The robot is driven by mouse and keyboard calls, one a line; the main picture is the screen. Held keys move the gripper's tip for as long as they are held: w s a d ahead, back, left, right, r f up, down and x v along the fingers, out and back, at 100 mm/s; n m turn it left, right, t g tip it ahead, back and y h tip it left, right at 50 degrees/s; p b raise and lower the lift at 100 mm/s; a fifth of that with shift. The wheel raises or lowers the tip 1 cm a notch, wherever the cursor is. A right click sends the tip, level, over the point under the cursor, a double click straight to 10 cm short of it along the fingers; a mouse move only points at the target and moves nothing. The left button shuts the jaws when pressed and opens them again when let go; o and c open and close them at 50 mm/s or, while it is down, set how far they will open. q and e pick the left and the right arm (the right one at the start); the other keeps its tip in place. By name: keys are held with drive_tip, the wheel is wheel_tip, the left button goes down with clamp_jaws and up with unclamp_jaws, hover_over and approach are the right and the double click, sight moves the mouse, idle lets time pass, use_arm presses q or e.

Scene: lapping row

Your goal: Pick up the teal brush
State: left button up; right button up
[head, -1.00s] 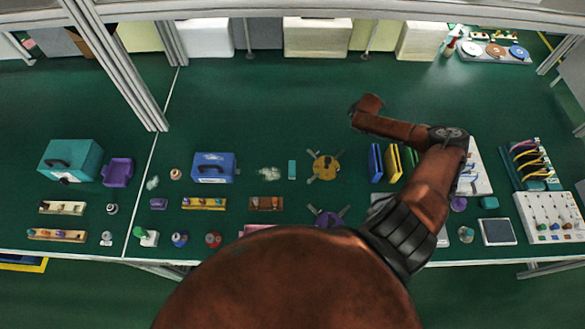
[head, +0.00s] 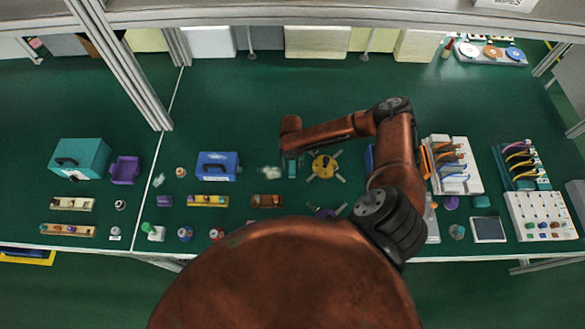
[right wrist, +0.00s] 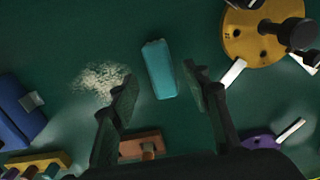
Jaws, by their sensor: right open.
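The teal brush (head: 292,169) is a small block lying on the green table, right of a pale, crumbly white patch. In the right wrist view the brush (right wrist: 158,69) lies between the two spread fingertips of my right gripper (right wrist: 160,77), with clear space to either side. The fingers do not visibly touch it. In the head view my right wrist is just above the far end of the brush, and the fingers are hard to make out. My left gripper is not in view.
A yellow round disc with arms (head: 324,166) is close on the right. The white patch (head: 271,172) and a blue box (head: 218,166) are to the left. A brown block (head: 267,201) lies nearer. Green table beyond the brush is clear.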

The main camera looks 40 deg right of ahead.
sight(292, 167)
wheel_tip(292, 167, down, 3)
drive_tip(key=shift+d+f, duration=0.1)
clamp_jaws()
idle(0.6)
